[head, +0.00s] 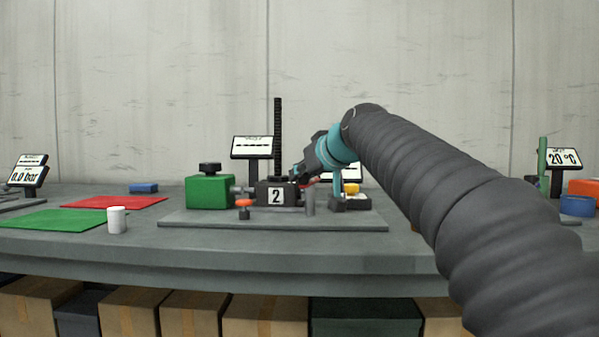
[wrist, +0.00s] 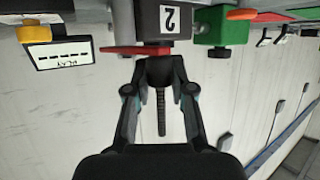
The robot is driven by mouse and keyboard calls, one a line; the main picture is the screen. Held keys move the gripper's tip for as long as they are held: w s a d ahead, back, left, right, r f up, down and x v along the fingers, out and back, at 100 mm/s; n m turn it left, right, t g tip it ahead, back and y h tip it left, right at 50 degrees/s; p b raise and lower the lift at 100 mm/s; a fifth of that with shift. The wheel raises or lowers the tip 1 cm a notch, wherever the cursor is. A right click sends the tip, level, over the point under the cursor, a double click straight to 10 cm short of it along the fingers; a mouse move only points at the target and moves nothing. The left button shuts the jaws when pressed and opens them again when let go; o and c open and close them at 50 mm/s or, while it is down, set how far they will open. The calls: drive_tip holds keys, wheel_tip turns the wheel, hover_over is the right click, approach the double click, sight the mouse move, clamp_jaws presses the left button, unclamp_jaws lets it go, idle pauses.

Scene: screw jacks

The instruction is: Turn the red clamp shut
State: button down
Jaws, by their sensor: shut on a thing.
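The red clamp handle (wrist: 125,50) shows in the wrist view, which is upside down. It is a thin red bar along the dark block marked 2 (wrist: 163,22), reaching out to the left.
An orange-topped knob (head: 243,205) and a grey post (head: 310,202) stand in front on the base plate (head: 200,219). A sign (head: 252,147) and dark column (head: 278,115) rise behind.

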drive_tip(key=d+n+g+y+p, duration=0.1)
drive_tip(key=n+g+y+p, duration=0.1)
drive_tip(key=n+g+p, duration=0.1)
drive_tip(key=w+d+n+g+y+p, duration=0.1)
drive_tip(key=d+n+g+y+p, duration=0.1)
drive_tip(key=n+g+p, duration=0.1)
drive_tip(key=d+n+g+y+p, duration=0.2)
drive_tip(key=n+g+y+p, duration=0.1)
drive_tip(key=n+g+p, duration=0.1)
drive_tip(key=shift+w+d+n+g, duration=0.1)
drive_tip(key=shift+w+n+g, duration=0.1)
drive_tip(key=shift+n+g, duration=0.6)
drive_tip(key=c, duration=1)
unclamp_jaws()
drive_tip(key=shift+f, duration=0.1)
drive_tip(key=shift+d, duration=0.1)
drive_tip(key=shift+v, duration=3.7)
